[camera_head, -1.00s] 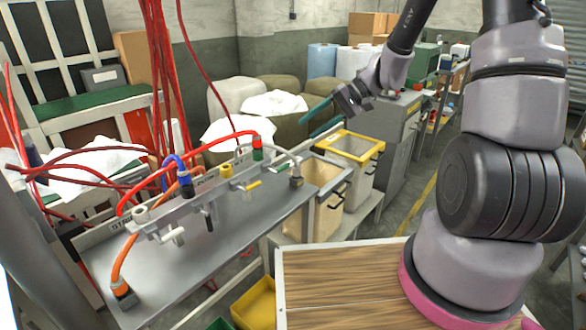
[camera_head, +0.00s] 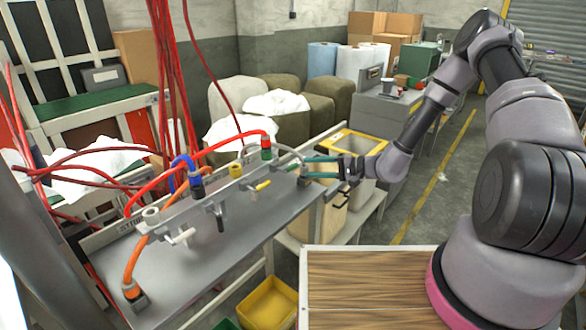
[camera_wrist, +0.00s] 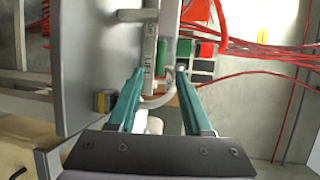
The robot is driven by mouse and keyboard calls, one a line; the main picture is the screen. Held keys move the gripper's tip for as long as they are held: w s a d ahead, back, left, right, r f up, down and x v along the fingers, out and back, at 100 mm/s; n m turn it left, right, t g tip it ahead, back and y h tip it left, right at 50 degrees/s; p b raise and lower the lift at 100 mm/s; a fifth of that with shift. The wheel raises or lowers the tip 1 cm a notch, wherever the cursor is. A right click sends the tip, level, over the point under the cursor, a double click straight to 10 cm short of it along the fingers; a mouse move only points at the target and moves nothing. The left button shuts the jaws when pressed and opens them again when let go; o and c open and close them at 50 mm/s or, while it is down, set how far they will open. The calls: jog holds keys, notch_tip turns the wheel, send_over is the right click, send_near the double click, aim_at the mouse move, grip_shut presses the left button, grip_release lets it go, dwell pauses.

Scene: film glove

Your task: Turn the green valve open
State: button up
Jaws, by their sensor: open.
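A green fitting (camera_head: 266,149) stands at the right end of the grey pipe rail (camera_head: 215,186), with a red hose on its top. I take it for the green valve; its handle is not clear to me. A green cylinder (camera_wrist: 162,56) shows in the wrist view, just beyond and between my fingertips. My gripper (camera_head: 304,165), with teal fingers, is to the right of the green fitting, pointing left toward the rail end. In the wrist view my gripper (camera_wrist: 160,72) is open, its fingers apart.
The rail also carries a yellow valve (camera_head: 236,171), a blue-topped one (camera_head: 196,186) and an orange hose (camera_head: 132,265). The grey bench (camera_head: 190,270) lies below. Red hoses (camera_head: 170,80) hang behind.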

aim_at(294, 167)
jog(key=x, duration=0.7)
jog(key=shift+a, duration=0.2)
grip_shut()
